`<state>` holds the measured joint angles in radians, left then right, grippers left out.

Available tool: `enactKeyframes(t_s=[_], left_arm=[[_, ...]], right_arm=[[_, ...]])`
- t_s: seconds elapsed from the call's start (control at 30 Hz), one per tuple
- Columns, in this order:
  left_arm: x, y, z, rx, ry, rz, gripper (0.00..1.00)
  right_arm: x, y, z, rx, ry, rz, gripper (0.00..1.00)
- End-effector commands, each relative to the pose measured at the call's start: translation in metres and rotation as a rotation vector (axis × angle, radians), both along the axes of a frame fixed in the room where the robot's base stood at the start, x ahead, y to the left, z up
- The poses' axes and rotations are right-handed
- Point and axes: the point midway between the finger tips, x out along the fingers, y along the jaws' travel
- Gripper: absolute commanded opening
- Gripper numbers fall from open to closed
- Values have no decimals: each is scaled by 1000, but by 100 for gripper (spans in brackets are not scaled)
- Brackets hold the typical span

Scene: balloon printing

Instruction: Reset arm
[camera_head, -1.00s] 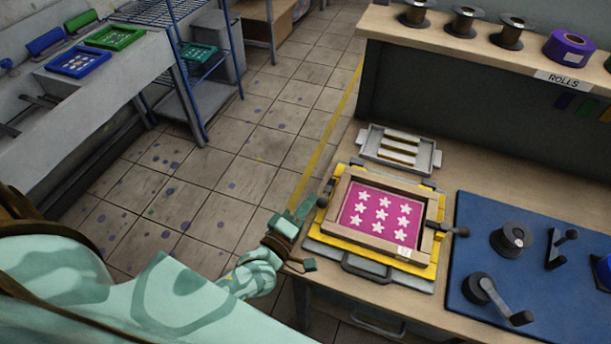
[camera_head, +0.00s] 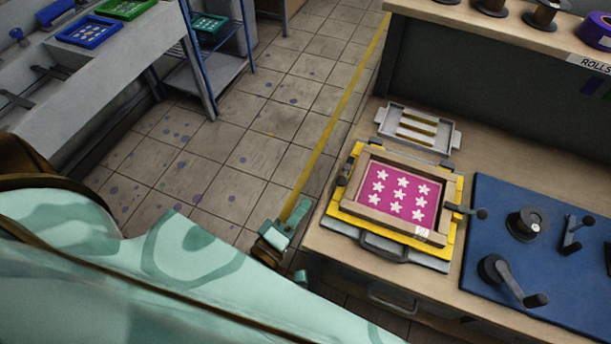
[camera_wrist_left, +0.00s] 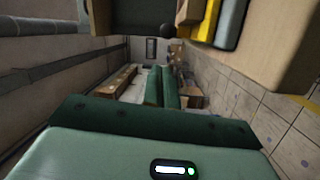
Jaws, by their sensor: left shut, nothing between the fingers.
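My left gripper (camera_head: 290,222) hangs beside the left edge of the workbench (camera_head: 330,243), over the tiled floor, apart from the bench things. Its green fingers are together and empty, as the left wrist view (camera_wrist_left: 162,87) shows. My pale green left arm fills the lower left of the head view. My right gripper is in neither view. On the bench a wooden-framed screen (camera_head: 377,207) with white stars on pink lies on a yellow printing base (camera_head: 351,219), to the right of my left gripper.
A grey slotted tray (camera_head: 383,124) lies behind the press. A blue mat (camera_head: 480,248) at right carries spools and cranks. A shelf with rolls (camera_head: 540,14) stands at the back. The floor (camera_head: 205,160) on the left is clear up to a side table (camera_head: 85,80).

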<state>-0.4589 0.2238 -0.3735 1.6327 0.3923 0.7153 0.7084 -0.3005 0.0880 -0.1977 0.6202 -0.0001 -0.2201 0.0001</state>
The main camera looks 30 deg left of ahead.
Motion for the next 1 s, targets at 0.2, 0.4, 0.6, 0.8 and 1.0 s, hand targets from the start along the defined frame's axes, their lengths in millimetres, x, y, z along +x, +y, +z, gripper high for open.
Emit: enactKeyframes(t_s=[0.2, 0.4, 0.6, 0.8, 1.0], left_arm=[[-2, -1, 0, 0, -1, 0, 0], [-2, 0, 0, 0, 0, 0, 0], [-1, -2, 1, 8, 1, -4, 0], [7, -29, 9, 303, 56, -137, 0], [9, -36, 16, 1001, 187, -359, 0]], right_arm=[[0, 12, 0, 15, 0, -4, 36], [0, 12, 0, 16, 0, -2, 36], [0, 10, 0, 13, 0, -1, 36], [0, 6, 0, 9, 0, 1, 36], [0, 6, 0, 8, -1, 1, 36]])
